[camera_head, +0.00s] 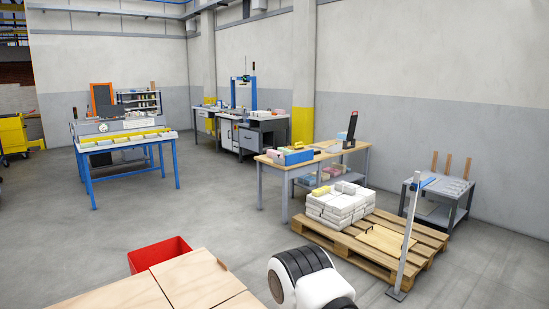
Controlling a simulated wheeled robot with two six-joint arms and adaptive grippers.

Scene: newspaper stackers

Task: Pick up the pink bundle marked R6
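No bundle with a readable R6 mark shows in the head view. Small pinkish items (309,179) lie on the lower shelf of the wooden-topped table right of centre, too small to tell what they are. A pale pink item also seems to sit on that table's top, by a blue bin (298,157). White and black parts of my own arm show at the bottom centre. Neither of my grippers is in view.
A pallet (424,246) bears stacked white bundles (338,206), with a grey post (406,238) at its corner. Light wooden panels (196,279) and a red bin (158,254) lie nearby. A blue-legged table (91,187) stands left. Open floor (225,205) lies between.

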